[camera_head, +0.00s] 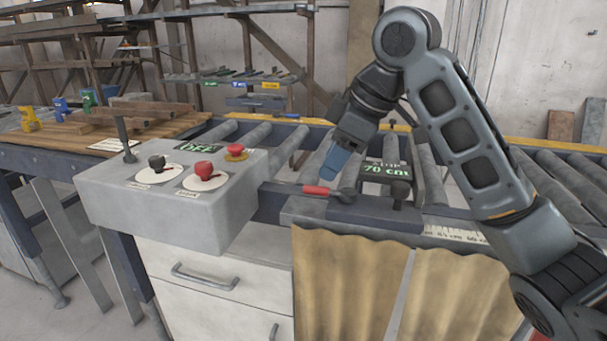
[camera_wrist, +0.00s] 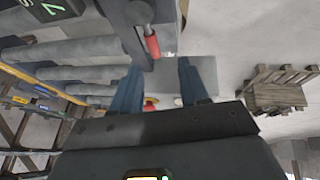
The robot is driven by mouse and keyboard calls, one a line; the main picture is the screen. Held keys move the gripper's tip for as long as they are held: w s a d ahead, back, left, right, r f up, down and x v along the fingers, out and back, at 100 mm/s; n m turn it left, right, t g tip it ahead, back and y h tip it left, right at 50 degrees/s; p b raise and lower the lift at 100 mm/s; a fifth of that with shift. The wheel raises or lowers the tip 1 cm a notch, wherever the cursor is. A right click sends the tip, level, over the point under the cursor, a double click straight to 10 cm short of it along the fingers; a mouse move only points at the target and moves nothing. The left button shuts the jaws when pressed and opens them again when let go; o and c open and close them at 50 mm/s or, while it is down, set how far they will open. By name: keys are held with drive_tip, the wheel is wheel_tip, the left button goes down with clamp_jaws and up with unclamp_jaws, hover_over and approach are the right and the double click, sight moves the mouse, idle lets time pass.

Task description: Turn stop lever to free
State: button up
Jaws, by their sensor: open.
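The stop lever has a red handle (camera_head: 317,190) that lies sideways, pointing left from a dark pivot on the stop block (camera_head: 375,212). A display reading 70 cm (camera_head: 384,168) sits behind the pivot. In the wrist view the red handle (camera_wrist: 153,46) hangs down from its dark arm, just beyond the fingertips. My gripper (camera_head: 331,176) has blue fingers and is above and just behind the handle, seemingly apart from it. The wrist view shows both fingers (camera_wrist: 160,70) spread with a gap between them.
A grey control box (camera_head: 225,217) with a black knob (camera_head: 157,163), a red knob (camera_head: 204,170), a red button (camera_head: 235,150) and an upright dark stick (camera_head: 124,139) stands to the left. Rollers (camera_head: 465,168) run behind the stop. Wooden planks (camera_head: 135,113) lie at the far left.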

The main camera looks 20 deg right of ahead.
sight(316, 187)
drive_tip(key=x, duration=0.2)
drive_tip(key=b+x, duration=0.1)
drive_tip(key=x, duration=0.1)
drive_tip(key=w+x, duration=0.1)
drive_tip(key=x, duration=0.2)
drive_tip(key=shift+d, duration=0.2)
clamp_jaws()
idle(0.4)
idle(0.3)
